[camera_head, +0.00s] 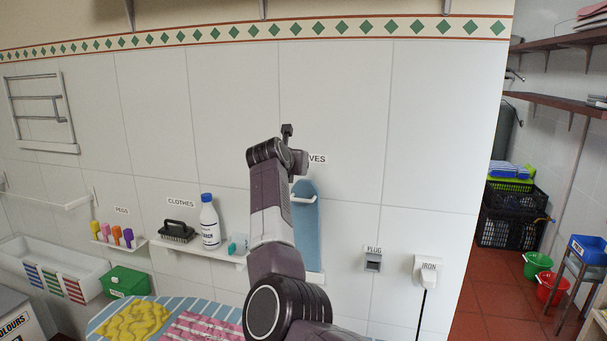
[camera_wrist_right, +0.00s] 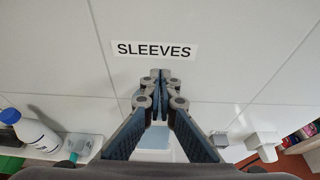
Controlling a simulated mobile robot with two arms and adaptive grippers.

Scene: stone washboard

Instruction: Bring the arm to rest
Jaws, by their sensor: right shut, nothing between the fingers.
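My right arm (camera_head: 270,205) reaches up through the middle of the head view, in front of the tiled wall. Its gripper (camera_wrist_right: 159,80) shows in the right wrist view with the fingertips together and nothing between them. The fingertips point at the wall, just below the "SLEEVES" label (camera_wrist_right: 154,50). In the head view my arm partly covers that label and the blue sleeve board (camera_head: 306,225) under it. My left gripper is in neither view.
A shelf with a brush (camera_head: 177,231), a white bottle (camera_head: 209,221) and a light blue item stands left of my arm. Below are a yellow cloth (camera_head: 135,320) and a pink striped cloth (camera_head: 200,328). A plug socket (camera_head: 373,262) and an iron holder (camera_head: 427,270) are at right.

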